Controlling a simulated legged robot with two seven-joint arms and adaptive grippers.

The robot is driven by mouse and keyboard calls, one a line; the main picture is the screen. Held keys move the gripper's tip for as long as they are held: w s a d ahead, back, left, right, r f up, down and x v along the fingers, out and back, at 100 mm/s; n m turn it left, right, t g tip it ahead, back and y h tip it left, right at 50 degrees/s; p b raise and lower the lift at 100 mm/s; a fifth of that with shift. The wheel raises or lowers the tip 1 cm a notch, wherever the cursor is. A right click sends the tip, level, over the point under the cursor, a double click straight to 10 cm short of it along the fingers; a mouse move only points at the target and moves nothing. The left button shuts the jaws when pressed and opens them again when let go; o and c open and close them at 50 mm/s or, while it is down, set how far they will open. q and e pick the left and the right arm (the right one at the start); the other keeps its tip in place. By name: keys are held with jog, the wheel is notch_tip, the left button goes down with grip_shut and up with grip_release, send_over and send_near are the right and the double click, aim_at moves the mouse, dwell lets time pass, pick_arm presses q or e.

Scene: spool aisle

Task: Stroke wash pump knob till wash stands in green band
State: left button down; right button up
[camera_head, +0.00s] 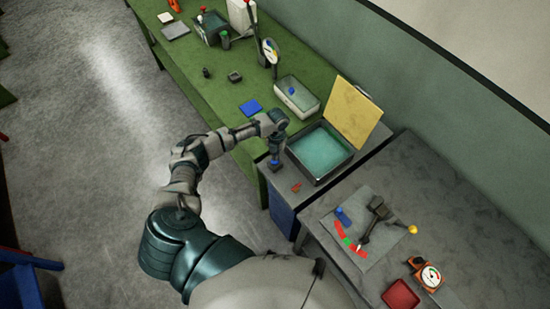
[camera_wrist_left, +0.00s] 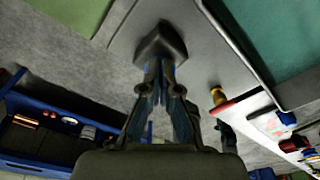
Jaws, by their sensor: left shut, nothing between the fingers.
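An open wash tank (camera_head: 345,158) holds teal liquid under a raised yellow lid (camera_head: 352,112); the liquid also fills the upper right of the left wrist view (camera_wrist_left: 275,35). My left gripper (camera_head: 275,162) points down just left of the tank, above the cabinet top. In the left wrist view its fingers (camera_wrist_left: 158,75) are together and empty. A dark block shape (camera_wrist_left: 160,42) shows at the fingertips; I cannot tell if it is the pump knob or whether they touch. A red-green-red strip (camera_head: 348,241) lies on the right bench by a dark lever (camera_head: 374,222). I cannot read the wash level.
A white tray (camera_head: 312,104), a blue pad (camera_head: 250,107) and a dial gauge (camera_head: 271,50) stand on the green bench (camera_head: 200,78). The right bench holds an orange dial gauge (camera_head: 427,275) and a red tray (camera_head: 400,297). A small red piece (camera_head: 296,187) lies by the tank.

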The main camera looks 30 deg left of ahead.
pick_arm(q)
jog(key=w, duration=0.1)
jog(key=b, duration=0.1)
jog(key=w, duration=0.1)
jog(key=shift+w+a+r, duration=0.35)
jog(key=shift+a, duration=0.05)
jog(key=shift+r, duration=0.1)
notch_tip(320, 180, up, 12)
jog(key=w, duration=0.1)
jog(key=shift+w+a+f, duration=0.2)
jog(key=shift+a, duration=0.05)
dwell(1.1)
